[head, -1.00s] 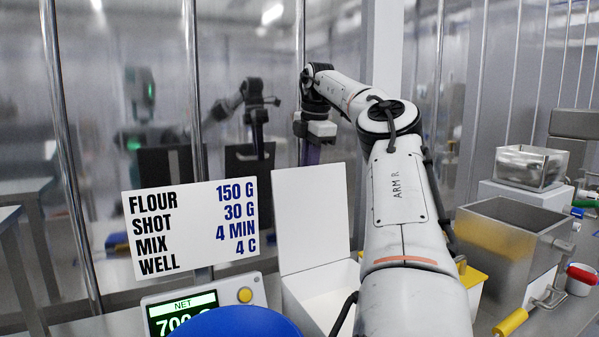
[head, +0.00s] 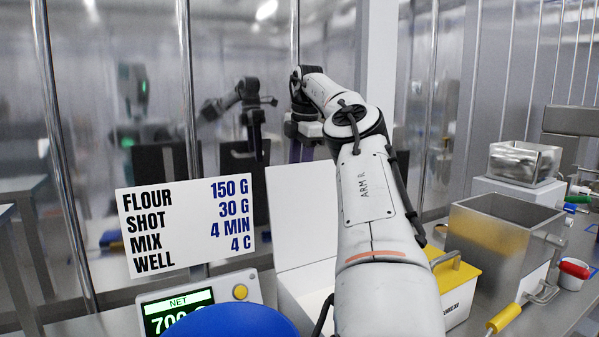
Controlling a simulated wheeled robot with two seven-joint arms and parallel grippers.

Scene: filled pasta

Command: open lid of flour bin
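A white bin (head: 287,305), which looks like the flour bin though I see no label on it, stands on the counter beyond the blue bowl. Its white lid (head: 300,215) stands upright at the bin's back, so the bin is open at the top. My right arm crosses in front of the bin's right part and hides it. My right gripper (head: 301,150) is at the arm's far end, above and behind the lid's top edge. Its fingers are dark and partly hidden, so I cannot tell whether they are open or shut. My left gripper is out of view.
A blue bowl (head: 228,322) and a scale display (head: 180,311) are at the front. A recipe sign (head: 187,226) stands behind them. A yellow-lidded container (head: 456,283) is right of my arm, beside a steel tank (head: 497,245) with a yellow-handled lever. Glass panels close off the back.

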